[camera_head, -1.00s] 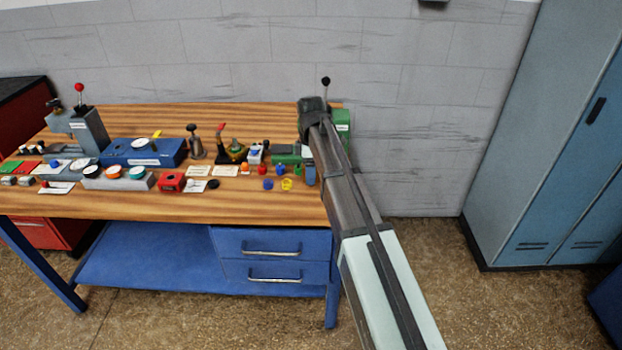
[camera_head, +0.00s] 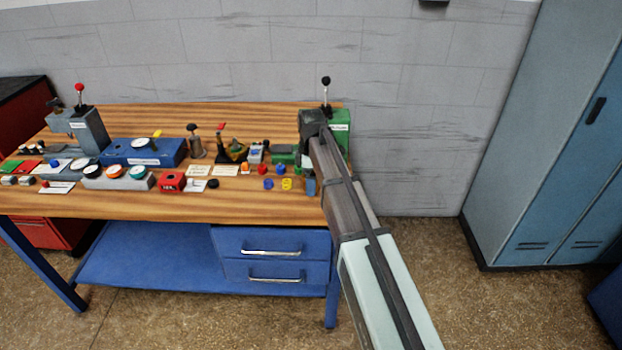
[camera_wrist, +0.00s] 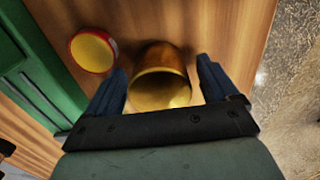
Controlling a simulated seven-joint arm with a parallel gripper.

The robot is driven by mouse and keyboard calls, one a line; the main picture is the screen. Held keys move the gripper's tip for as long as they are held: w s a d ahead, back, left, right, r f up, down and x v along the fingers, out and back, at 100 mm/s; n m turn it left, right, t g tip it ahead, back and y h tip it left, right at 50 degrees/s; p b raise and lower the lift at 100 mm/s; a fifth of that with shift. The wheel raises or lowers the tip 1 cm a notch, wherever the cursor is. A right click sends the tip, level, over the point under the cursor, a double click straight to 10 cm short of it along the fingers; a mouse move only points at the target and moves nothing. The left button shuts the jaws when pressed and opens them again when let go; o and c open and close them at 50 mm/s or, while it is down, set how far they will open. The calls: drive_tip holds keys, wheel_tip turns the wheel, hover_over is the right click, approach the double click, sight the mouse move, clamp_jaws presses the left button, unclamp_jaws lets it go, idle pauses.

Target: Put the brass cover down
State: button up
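The brass cover (camera_wrist: 162,60) shows in the wrist view as a round golden cup on or just above the wooden bench top. Its open, shiny end faces toward me. My gripper (camera_wrist: 160,72) has its two blue fingers apart, one on each side of the cover. A narrow gap shows between each finger and the cover, so it looks open and not clamped. In the head view the cover is not to be made out; my arm hides that part of the bench.
A round red-rimmed yellow piece (camera_wrist: 93,50) lies left of the cover, beside a green block (camera_wrist: 40,75). The bench edge is close on the right. In the head view, a green device with a black-knobbed lever (camera_head: 326,82) stands behind my arm; small parts (camera_head: 268,183) lie left.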

drive_tip(key=shift+r, duration=0.1)
wheel_tip(320, 180, up, 12)
idle(0.8)
idle(1.2)
